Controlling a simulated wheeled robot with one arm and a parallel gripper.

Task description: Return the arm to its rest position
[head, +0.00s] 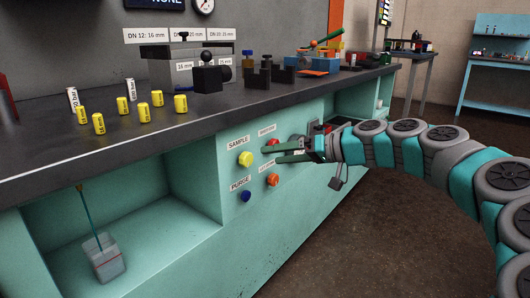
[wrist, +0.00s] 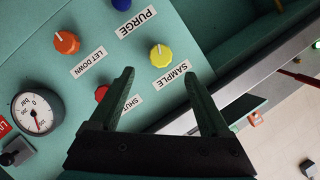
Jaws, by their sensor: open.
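My arm (head: 445,135) reaches in from the right in the head view, bent in a curve beside the bench front. My gripper (head: 272,150) is at its end, in front of the teal valve panel, with its fingers pointing left. In the wrist view my gripper (wrist: 159,75) is open, with nothing between its two dark green fingers. The yellow SAMPLE knob (wrist: 161,55) shows just beyond the fingertips. The red knob (wrist: 101,92) is partly hidden by the left finger. I cannot tell whether a finger touches the panel.
The orange LET DOWN knob (head: 272,180) and blue PURGE knob (head: 246,196) are on the panel. A pressure gauge (wrist: 38,107) is beside them. The dark bench top (head: 215,115) overhangs above my gripper, carrying several yellow fittings (head: 143,110) and fixtures. The floor (head: 380,235) right of the bench looks clear.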

